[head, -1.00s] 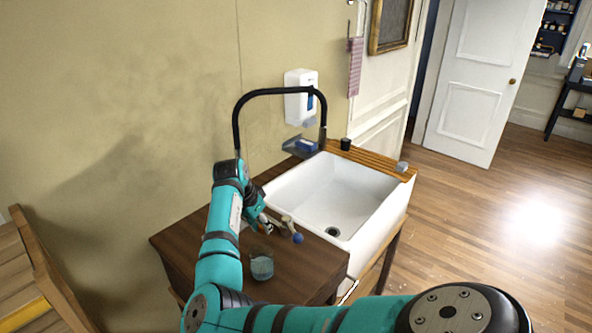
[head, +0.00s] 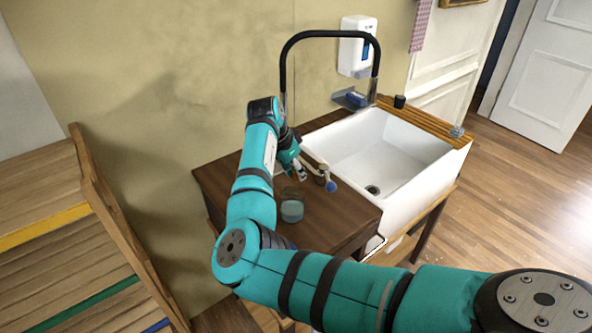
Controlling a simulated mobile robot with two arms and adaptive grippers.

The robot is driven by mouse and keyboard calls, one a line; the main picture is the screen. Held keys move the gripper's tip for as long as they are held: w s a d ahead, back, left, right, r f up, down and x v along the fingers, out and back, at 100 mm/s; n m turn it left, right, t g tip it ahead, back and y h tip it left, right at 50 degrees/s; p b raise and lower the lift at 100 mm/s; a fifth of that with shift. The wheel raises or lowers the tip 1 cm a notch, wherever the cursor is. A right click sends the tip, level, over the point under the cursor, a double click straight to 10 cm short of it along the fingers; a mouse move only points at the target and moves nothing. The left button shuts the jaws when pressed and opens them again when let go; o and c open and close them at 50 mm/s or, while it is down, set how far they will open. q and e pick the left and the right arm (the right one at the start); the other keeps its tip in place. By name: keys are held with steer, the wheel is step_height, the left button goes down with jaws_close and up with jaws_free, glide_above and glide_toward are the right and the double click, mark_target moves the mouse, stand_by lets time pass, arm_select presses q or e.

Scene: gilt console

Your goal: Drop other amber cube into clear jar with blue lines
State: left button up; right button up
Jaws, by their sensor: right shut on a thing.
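A clear jar (head: 291,208) with a pale bluish lower part stands on the dark wooden counter left of the sink; its blue lines are too small to make out. My right gripper (head: 302,174) is just behind and above the jar, pointing down toward the counter, apart from the jar as far as I can see. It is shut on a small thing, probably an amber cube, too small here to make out. No other amber cube can be made out, in the jar or on the counter. My left gripper is not in view.
A white sink (head: 385,155) and black arched pipe (head: 330,34) are behind. A wooden shelf unit (head: 70,210) is at the left. The counter (head: 335,215) right of the jar is clear.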

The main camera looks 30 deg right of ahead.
mark_target(295, 173)
steer(key=shift+w+a, duration=0.1)
steer(key=o, duration=0.4)
steer(key=shift+c, duration=0.2)
steer(key=o, duration=0.5)
steer(key=shift+o, duration=0.2)
steer(key=shift+r, duration=0.1)
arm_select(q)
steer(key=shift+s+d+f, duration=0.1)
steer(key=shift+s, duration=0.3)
arm_select(e)
step_height(295, 173, up, 10)
steer(key=shift+f, duration=0.2)
